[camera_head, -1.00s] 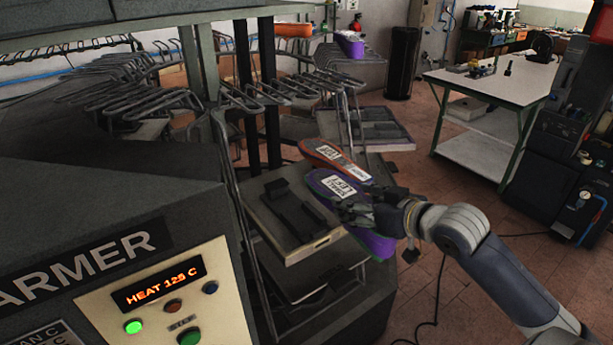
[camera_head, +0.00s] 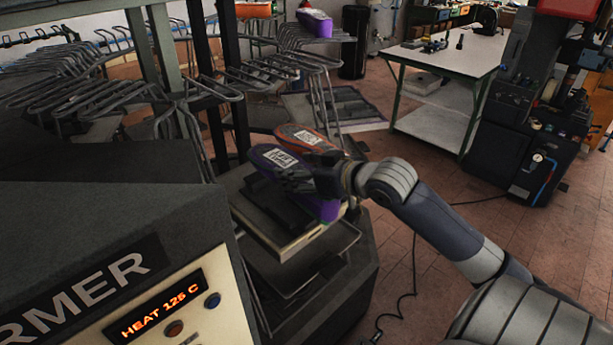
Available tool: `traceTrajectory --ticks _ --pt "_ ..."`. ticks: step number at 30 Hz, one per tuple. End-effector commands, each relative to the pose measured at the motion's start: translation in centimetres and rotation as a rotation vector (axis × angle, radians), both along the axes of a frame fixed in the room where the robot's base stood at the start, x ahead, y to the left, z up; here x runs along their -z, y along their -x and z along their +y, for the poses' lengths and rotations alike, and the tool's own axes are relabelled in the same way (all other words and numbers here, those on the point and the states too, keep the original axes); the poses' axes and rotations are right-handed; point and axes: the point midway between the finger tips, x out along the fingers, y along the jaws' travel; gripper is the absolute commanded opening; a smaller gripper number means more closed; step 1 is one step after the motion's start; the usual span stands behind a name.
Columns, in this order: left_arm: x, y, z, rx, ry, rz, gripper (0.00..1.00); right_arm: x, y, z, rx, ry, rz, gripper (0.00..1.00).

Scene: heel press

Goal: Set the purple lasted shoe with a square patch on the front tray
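The purple shoe (camera_head: 270,155) with a white, roughly square patch is over the back part of the dark front tray (camera_head: 247,209). My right gripper (camera_head: 303,178) is closed around the shoe's middle and hides part of it; purple also shows below the fingers. An orange shoe (camera_head: 292,132) with a white label lies just behind the purple one, close to it. I cannot tell whether the purple shoe's underside touches the tray. My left gripper is not in view.
The grey machine with its heat display (camera_head: 155,307) fills the lower left. Wire racks (camera_head: 270,68) stand behind the tray, with another purple shoe (camera_head: 315,22) on top. A white workbench (camera_head: 450,60) stands at the back right.

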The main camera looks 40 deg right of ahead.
Motion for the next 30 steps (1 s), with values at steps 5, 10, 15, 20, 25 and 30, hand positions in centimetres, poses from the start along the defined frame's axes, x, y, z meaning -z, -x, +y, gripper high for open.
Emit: traceTrajectory --ticks 5,10,15,20,25,30 --pt "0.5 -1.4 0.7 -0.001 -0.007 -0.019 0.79 -0.1 -1.6 0.1 -0.001 0.001 -0.009 0.14" --pt "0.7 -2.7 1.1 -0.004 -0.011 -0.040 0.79 0.1 -3.0 0.2 0.000 0.002 -0.009 0.14" --pt "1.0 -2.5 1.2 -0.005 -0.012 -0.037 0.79 0.4 -4.4 0.3 0.001 0.001 -0.008 0.14" --pt "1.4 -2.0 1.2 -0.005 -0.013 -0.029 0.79 0.6 -5.7 0.4 0.001 0.001 -0.008 0.14" --pt "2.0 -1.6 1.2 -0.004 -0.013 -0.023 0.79 0.9 -7.1 0.6 -0.001 0.001 -0.009 0.14" --pt "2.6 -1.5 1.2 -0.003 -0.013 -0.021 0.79 1.2 -8.5 0.7 0.000 0.000 -0.009 0.14"
